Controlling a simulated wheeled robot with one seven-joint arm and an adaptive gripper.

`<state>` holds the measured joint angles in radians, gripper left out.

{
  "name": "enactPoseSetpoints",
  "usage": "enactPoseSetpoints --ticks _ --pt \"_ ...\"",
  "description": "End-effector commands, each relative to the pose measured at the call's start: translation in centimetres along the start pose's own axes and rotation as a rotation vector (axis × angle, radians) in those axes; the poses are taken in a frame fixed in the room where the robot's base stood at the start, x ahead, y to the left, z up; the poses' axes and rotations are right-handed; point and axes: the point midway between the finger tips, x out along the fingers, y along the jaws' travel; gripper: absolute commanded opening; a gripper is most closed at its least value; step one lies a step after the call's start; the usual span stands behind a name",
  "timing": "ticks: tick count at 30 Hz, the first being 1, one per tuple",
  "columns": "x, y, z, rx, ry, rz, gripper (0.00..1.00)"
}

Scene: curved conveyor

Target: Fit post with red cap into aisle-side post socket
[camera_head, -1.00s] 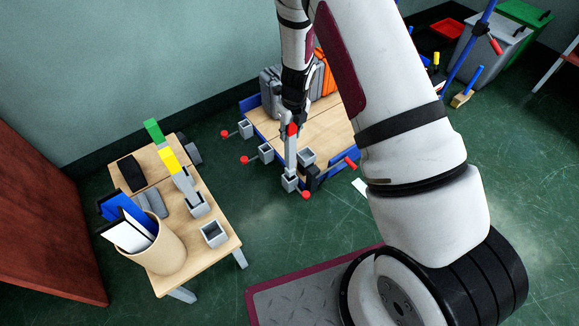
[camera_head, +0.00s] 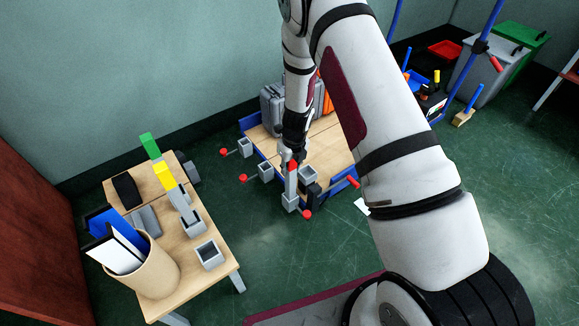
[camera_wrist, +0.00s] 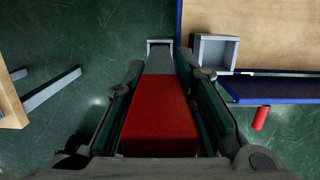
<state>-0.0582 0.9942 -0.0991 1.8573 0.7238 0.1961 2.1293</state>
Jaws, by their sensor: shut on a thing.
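My gripper (camera_head: 292,158) is shut on the post with red cap (camera_head: 291,184) just below the cap. The post is grey and roughly upright. In the wrist view its red cap (camera_wrist: 160,125) fills the space between the fingers. Its lower end meets a grey square socket (camera_head: 290,203) at the front corner of the wooden-topped cart and appears to be inside it; the depth is hidden. This socket's rim shows at the post's far end in the wrist view (camera_wrist: 158,41).
An empty grey box socket (camera_head: 307,173) is just right of the post, and others (camera_head: 266,170) line the cart's left side. Red-knobbed pins stick out nearby. A small table (camera_head: 219,270) with posts and a bin stands left. Floor lies between.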

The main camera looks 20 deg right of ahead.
Motion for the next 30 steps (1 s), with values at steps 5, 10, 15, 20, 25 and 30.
enactPoseSetpoints --ticks 5,10,15,20,25,30 --pt "0.1 0.0 0.0 0.0 0.0 0.0 0.45" --pt "0.1 0.0 0.0 0.0 0.0 0.0 0.45" --pt "-0.5 0.0 0.1 0.0 0.0 0.0 0.45" --pt "-3.0 0.0 0.1 0.0 -0.001 -0.002 0.45" --pt "-6.6 0.0 0.1 0.0 -0.001 -0.002 0.45" --pt "-9.8 0.0 0.1 0.0 -0.001 -0.001 0.45"
